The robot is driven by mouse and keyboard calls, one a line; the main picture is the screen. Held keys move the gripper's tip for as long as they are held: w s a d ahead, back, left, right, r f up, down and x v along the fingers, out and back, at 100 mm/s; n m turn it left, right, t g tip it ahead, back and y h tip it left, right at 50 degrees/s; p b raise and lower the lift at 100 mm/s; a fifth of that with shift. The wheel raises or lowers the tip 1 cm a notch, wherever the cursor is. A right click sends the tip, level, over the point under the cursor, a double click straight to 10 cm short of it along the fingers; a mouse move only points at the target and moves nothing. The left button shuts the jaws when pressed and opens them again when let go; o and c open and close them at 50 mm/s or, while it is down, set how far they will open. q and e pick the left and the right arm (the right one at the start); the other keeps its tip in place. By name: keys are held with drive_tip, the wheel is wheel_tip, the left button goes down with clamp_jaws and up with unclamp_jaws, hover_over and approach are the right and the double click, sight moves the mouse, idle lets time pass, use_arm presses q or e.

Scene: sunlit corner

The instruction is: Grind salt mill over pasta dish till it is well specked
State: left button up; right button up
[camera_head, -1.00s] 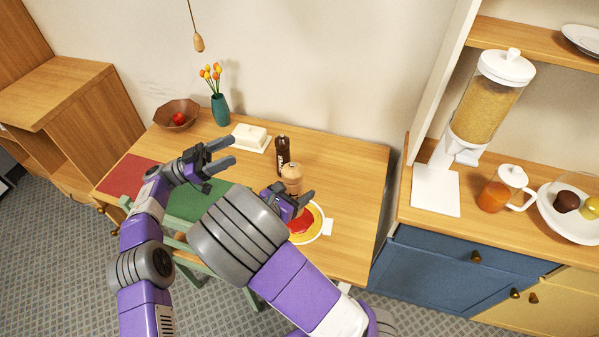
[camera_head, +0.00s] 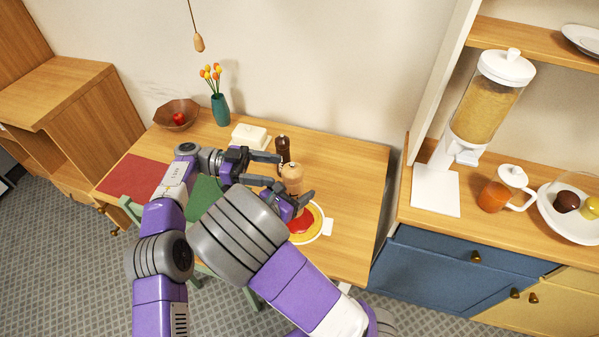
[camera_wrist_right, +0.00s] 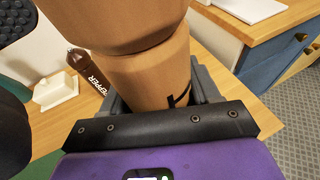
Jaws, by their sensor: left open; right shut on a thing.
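A light wooden mill (camera_head: 292,177) stands upright in my right gripper (camera_head: 303,202), which is shut on it. The mill also fills the middle of the right wrist view (camera_wrist_right: 150,75), with part of a dark letter on its body. Just below it in the head view is the pasta dish (camera_head: 306,224), a plate with yellow pasta and red sauce, partly hidden by my right gripper. My left gripper (camera_head: 272,170) is open and empty, with its fingers pointing right, close to the left side of the wooden mill. I cannot tell whether it touches the mill.
A dark pepper mill (camera_head: 283,148), labelled PEPPER in the right wrist view (camera_wrist_right: 86,70), stands behind the wooden mill. A white butter dish (camera_head: 250,136), a vase (camera_head: 220,109) and a bowl (camera_head: 175,116) stand farther back. The table's right side (camera_head: 352,185) is clear.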

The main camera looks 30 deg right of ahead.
sight(299, 173)
use_arm(q)
drive_tip(key=x, duration=0.8)
drive_tip(key=shift+s+d, duration=0.1)
drive_tip(key=shift+s, duration=0.05)
drive_tip(key=c, duration=0.7)
drive_tip(key=shift+m+g+y, duration=0.5)
drive_tip(key=shift+g, duration=0.1)
drive_tip(key=shift+m+g+y, duration=0.3)
drive_tip(key=shift+y, duration=0.1)
drive_tip(key=o, duration=0.7)
drive_tip(key=shift+r+n+t+h, duration=0.1)
drive_tip(key=shift+n+t+h, duration=0.3)
drive_tip(key=shift+h, duration=0.1)
